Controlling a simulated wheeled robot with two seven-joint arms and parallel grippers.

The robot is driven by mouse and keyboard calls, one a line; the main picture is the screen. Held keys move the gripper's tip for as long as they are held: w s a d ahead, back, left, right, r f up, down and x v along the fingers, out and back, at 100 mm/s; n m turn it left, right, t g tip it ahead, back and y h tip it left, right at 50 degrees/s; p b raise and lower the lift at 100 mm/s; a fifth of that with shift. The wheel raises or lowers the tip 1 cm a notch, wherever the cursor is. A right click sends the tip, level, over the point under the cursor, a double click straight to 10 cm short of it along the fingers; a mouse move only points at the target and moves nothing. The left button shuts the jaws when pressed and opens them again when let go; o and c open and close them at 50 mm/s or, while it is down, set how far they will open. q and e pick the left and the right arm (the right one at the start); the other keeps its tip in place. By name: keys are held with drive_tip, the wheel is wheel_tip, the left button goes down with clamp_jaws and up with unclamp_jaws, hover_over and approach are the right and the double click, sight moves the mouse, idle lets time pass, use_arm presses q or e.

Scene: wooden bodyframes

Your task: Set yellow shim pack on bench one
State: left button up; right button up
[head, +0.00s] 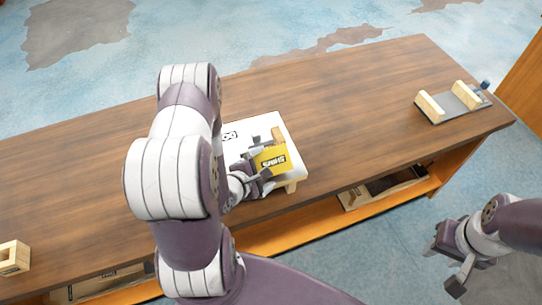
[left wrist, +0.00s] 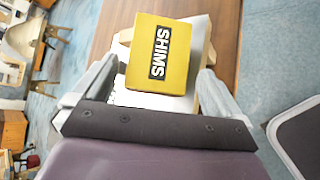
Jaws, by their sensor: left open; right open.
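The yellow shim pack (head: 271,160), a box with a black SHIMS label, is at a white board (head: 258,124) on the wooden bench (head: 340,110). It fills the middle of the left wrist view (left wrist: 160,55). My left gripper (head: 257,168) is open at the pack, one finger on each side of it. In the left wrist view the fingers (left wrist: 155,78) flank the pack; I cannot tell whether they touch it. My left arm hides part of the board. My right gripper (head: 444,266) is open and empty, off the bench's front edge at lower right.
Wooden blocks stand on the white board beside the pack. A grey plate with wooden blocks (head: 452,102) sits at the bench's right end. A wooden frame piece (head: 13,257) is at the far left. A shelf below holds a wooden tray (head: 362,197). The bench between board and plate is clear.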

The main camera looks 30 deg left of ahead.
sight(272, 162)
use_arm(q)
drive_tip(key=x, duration=0.3)
drive_tip(key=p+x, duration=0.1)
drive_tip(key=x, duration=0.3)
drive_tip(key=shift+w+d+r, duration=0.1)
drive_tip(key=shift+w+d, duration=0.15)
drive_tip(key=shift+w+a+f, duration=0.2)
drive_tip(key=shift+f, duration=0.05)
drive_tip(key=shift+d, duration=0.15)
drive_tip(key=c, duration=1.1)
drive_tip(key=shift+r, duration=0.1)
